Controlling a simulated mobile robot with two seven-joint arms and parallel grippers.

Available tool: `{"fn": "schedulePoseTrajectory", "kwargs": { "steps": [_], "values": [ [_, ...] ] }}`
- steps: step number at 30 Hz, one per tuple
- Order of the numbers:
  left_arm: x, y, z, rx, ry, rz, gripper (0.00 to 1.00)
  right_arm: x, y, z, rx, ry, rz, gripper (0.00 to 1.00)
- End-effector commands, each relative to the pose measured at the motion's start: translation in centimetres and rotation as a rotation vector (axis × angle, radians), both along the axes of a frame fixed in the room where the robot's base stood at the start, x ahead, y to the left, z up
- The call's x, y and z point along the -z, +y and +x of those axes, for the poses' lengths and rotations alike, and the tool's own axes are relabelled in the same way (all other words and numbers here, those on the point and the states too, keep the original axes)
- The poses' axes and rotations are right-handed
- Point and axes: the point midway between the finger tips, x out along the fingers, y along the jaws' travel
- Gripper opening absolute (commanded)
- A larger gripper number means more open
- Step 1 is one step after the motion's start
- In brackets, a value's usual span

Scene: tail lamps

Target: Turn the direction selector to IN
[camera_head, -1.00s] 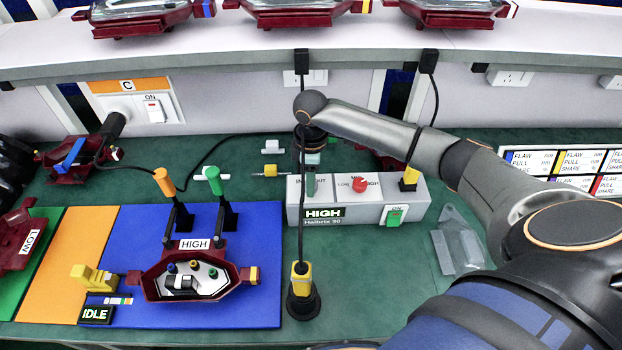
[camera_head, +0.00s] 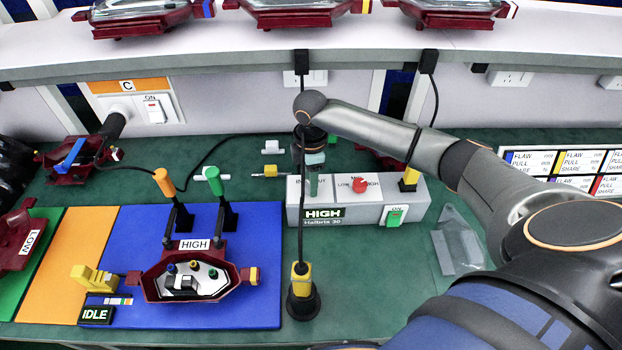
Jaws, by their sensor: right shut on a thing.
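A grey control box (camera_head: 360,212) marked HIGH stands on the green bench. Its direction selector (camera_head: 313,187) is a green knob at the left of the top face, beside partly covered IN and OUT lettering. My right gripper (camera_head: 312,168) comes down over the selector from above and is shut on it. The fingertips and the knob's upper part are largely hidden, so I cannot tell which word the knob points to. My left gripper is not in view.
A red knob (camera_head: 360,185), a yellow plug (camera_head: 409,178) and a green ON switch (camera_head: 394,216) are on the same box. A black cable hangs in front of it to a yellow-and-black plug (camera_head: 301,282). A dark red lamp (camera_head: 192,278) lies on a blue mat (camera_head: 262,309).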

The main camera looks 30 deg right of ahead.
Motion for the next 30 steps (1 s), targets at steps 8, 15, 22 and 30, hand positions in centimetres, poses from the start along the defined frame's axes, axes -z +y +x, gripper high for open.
{"fn": "schedulePoseTrajectory", "kwargs": {
  "steps": [8, 15, 22, 30],
  "values": [
    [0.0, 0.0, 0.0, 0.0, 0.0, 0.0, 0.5, -0.1, 0.0, 0.1, -0.001, -0.002, 0.0, 0.63],
    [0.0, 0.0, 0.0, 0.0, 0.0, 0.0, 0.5, 0.0, 0.0, 0.0, 0.0, -0.001, 0.0, 0.74],
    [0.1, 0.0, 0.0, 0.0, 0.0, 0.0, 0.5, -0.8, 0.0, 0.1, 0.0, -0.002, 0.0, 0.74],
    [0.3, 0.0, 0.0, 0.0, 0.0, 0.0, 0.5, -6.1, 0.0, 0.2, -0.001, -0.007, 0.0, 0.74]
  ]
}}
